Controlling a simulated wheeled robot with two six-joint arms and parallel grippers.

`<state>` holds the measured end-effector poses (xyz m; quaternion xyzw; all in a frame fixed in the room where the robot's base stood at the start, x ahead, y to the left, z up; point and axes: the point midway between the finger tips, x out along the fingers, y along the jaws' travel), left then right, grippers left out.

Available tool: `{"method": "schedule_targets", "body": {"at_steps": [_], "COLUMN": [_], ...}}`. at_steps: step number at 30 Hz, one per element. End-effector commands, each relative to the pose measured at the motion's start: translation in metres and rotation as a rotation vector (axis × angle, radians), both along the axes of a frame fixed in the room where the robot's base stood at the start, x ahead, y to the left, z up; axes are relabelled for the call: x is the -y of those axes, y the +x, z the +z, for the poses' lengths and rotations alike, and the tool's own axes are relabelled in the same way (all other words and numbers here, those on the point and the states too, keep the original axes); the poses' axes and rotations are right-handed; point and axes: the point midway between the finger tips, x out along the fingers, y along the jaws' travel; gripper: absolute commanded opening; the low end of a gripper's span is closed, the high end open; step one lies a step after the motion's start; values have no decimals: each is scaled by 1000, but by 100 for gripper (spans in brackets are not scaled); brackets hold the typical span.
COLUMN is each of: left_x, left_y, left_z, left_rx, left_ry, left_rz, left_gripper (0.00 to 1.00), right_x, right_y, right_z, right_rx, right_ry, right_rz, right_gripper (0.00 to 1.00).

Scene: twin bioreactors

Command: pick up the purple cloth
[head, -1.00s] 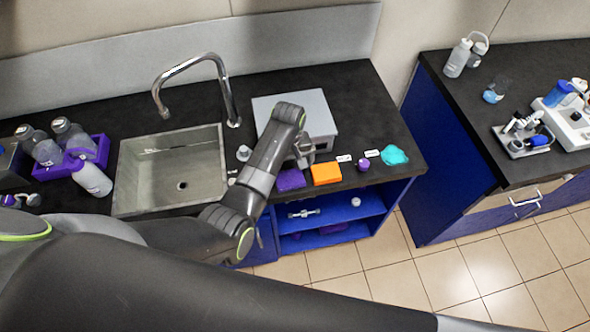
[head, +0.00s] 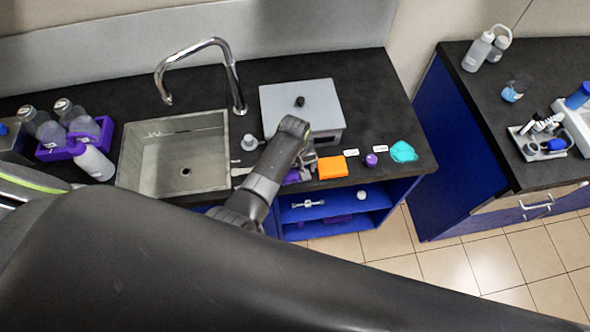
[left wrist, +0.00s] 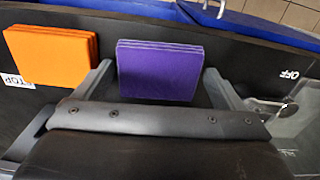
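The purple cloth (left wrist: 160,68) is a flat folded stack on the black counter, in the middle of the left wrist view. In the head view, the purple cloth (head: 291,177) is mostly hidden behind my left arm. My left gripper (left wrist: 156,84) is open, with one finger on each side of the cloth in the picture; I cannot tell whether they touch it. In the head view, my left gripper (head: 303,160) is partly hidden at the cloth. My right gripper is not in view.
An orange cloth (head: 333,167) lies close beside the purple one. A grey box (head: 300,104) stands behind, and the sink (head: 150,150) is to the left. A purple cap (head: 371,160) and a teal cloth (head: 403,152) are to the right.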

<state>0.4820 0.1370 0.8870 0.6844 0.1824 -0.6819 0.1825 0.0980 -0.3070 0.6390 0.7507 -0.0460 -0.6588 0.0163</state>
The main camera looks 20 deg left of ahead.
Motion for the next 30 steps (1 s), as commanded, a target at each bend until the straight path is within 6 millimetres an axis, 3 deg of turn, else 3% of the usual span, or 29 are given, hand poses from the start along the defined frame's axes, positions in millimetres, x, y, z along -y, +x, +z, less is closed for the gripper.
{"method": "schedule_targets", "body": {"at_steps": [1, 7, 20, 26, 30], "left_x": [0, 0, 0, 0, 1], "left_y": [0, 0, 0, 1, 1], "left_z": [0, 0, 6, 25, 49], "left_rx": [0, 0, 0, 4, 5], "left_ry": [0, 0, 0, 0, -1], "left_rz": [0, 0, 0, 1, 0], "left_gripper": [84, 59, 59, 59, 59], "right_x": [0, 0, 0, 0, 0], "right_y": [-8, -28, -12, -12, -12], "right_z": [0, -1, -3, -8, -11], "right_rx": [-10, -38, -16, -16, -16], "right_ry": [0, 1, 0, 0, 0], "right_rz": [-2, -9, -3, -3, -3], "right_gripper": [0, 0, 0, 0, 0]}}
